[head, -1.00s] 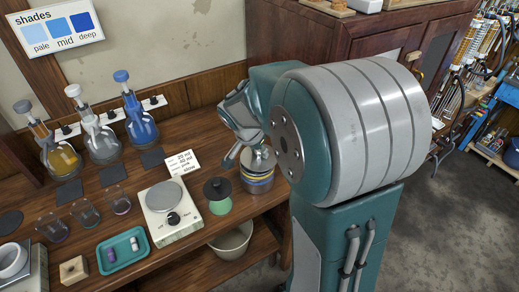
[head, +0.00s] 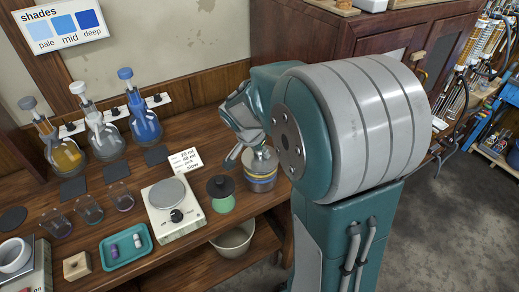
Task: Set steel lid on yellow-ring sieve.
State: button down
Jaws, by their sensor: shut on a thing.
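The steel lid (head: 260,155) is at the top of the yellow-ring sieve (head: 262,178), on the bench right of the hotplate. The sieve is a short steel cylinder with a yellow band. My gripper (head: 244,158) comes down from behind and is shut on the lid; one finger shows at the lid's left side. My arm hides the other finger and the right part of the lid. I cannot tell whether the lid is fully seated on the rim.
A hotplate (head: 174,208), a teal tray (head: 125,247), glass beakers and several flasks stand farther left. A white bucket (head: 234,238) is on the lower shelf. The wooden bench edge lies in front.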

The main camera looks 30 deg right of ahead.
jog(key=shift+f, duration=0.15)
jog(key=shift+c, duration=1.7)
grip_release()
notch_tip(320, 180, up, 9)
